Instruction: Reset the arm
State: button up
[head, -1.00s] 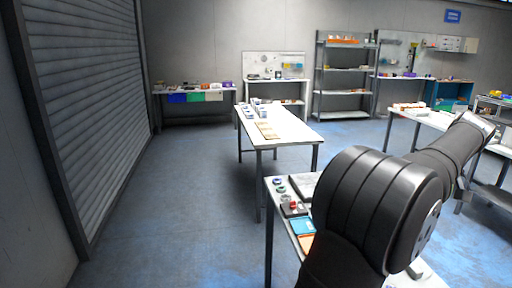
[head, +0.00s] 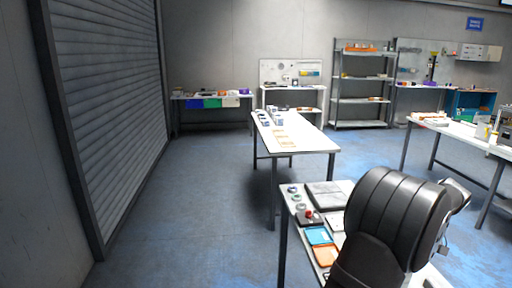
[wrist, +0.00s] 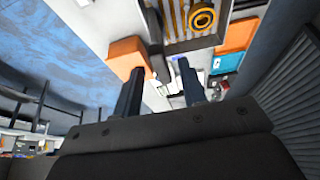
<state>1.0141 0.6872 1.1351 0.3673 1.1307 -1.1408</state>
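My gripper (wrist: 161,68) shows in the wrist view with its two dark fingers apart and nothing held between them. The work table lies beyond the fingertips, seen at a tilt. In the head view my dark arm rises at the lower right, over the near table (head: 293,208). It bends toward the right, and the gripper itself is hidden or out of that view.
In the wrist view an orange block (wrist: 127,54) and a tray with a yellow ring (wrist: 203,18) lie beyond the fingers. The near table holds a blue item (head: 319,236), an orange item (head: 326,256) and a grey case (head: 325,195). A long white table (head: 305,140) stands behind. Floor at left is clear.

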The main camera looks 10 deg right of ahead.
jog(key=shift+s+x, duration=0.2)
jog(key=shift+x, duration=0.75)
